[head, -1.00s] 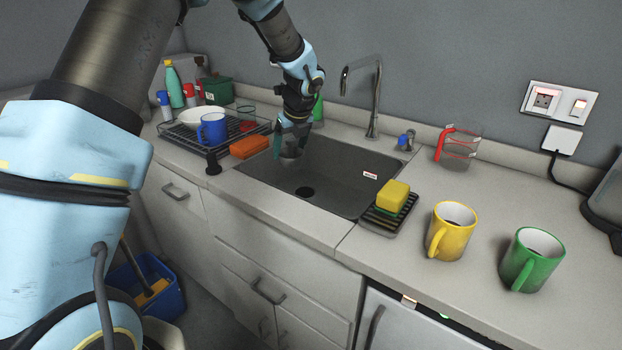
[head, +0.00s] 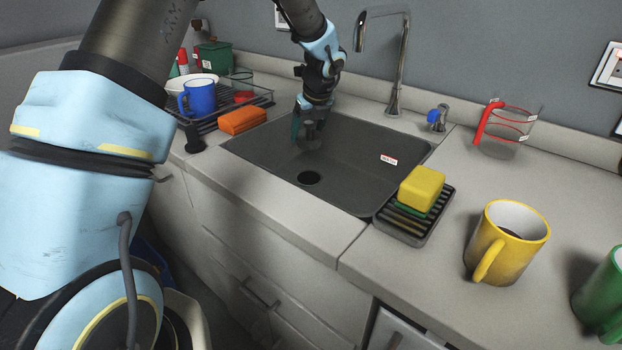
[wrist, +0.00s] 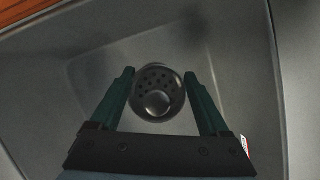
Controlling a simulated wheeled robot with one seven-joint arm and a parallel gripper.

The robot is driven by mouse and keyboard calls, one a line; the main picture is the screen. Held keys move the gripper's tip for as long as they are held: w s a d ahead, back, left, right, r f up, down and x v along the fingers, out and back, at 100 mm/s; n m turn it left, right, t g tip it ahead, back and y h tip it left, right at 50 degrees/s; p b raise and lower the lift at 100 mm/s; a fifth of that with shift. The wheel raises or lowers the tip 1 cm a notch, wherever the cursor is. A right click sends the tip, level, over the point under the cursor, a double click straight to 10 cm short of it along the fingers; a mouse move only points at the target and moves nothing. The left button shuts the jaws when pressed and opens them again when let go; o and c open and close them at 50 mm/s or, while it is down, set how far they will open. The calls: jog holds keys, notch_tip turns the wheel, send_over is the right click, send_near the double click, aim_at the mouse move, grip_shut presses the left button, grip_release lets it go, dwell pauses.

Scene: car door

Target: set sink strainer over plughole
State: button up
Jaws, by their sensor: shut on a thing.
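The sink strainer (wrist: 158,92) is a round dark metal cup with small holes and a shiny centre knob. My gripper (wrist: 159,73) is shut on it, a teal finger on either side. In the head view my gripper (head: 308,128) points down inside the dark sink (head: 365,160), with the strainer (head: 309,141) below its fingers. The plughole (head: 309,178) is a black round opening in the sink floor. The strainer is held behind the plughole in the head view, apart from it; its exact height is unclear. The wrist view does not show the plughole.
An orange sponge (head: 242,120) and a dish rack with a blue mug (head: 198,97) stand left of the sink. The tap (head: 396,70) rises behind it. A yellow sponge (head: 421,188) on a black tray and a yellow mug (head: 508,243) stand right.

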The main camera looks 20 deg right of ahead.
aim_at(312, 145)
notch_tip(312, 145, down, 10)
jog(key=shift+f+p, duration=0.1)
jog(key=shift+p, duration=0.5)
jog(key=shift+f, duration=0.2)
jog(key=o, duration=1.3)
jog(key=shift+o, duration=0.2)
jog(key=shift+r, duration=0.15)
jog(key=shift+d+r, duration=0.1)
jog(key=shift+r, duration=0.2)
jog(key=shift+b+v, duration=0.55)
jog(key=shift+v, duration=3.05)
